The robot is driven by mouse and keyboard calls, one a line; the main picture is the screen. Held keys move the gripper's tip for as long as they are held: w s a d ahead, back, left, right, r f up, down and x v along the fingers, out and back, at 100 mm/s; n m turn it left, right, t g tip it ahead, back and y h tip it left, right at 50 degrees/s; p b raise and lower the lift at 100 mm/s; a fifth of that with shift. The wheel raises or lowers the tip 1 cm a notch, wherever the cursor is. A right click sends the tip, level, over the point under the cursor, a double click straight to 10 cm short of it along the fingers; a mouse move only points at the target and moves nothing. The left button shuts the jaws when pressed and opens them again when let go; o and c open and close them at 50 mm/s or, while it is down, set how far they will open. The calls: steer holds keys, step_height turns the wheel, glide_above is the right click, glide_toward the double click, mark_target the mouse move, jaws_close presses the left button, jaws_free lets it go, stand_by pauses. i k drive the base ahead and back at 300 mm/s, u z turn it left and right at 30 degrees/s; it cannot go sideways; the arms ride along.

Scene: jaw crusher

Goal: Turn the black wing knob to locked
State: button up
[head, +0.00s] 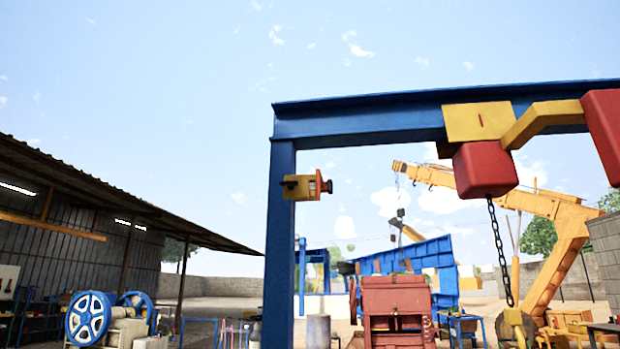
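I cannot make out a black wing knob for certain. A small yellow and red box (303,187) is on the blue post, near its upper part. A small dark piece (329,186) sticks out at the box's right end, too small to tell whether it is a wing knob or how it is turned. My gripper is not in view.
A blue gantry frame (283,240) stands ahead, with a red hoist block (485,170) and a hanging chain (500,250) at right. A red machine (395,305) and a yellow crane (560,215) are behind. An open shed (90,215) is at left, with blue wheels (90,319) by it.

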mark_target(291, 184)
steer(key=u, duration=0.6)
steer(key=i, duration=0.95)
steer(key=u, duration=1.55)
steer(key=k, duration=1.05)
steer(key=z, duration=1.45)
steer(key=i, duration=0.5)
steer(key=u, duration=0.05)
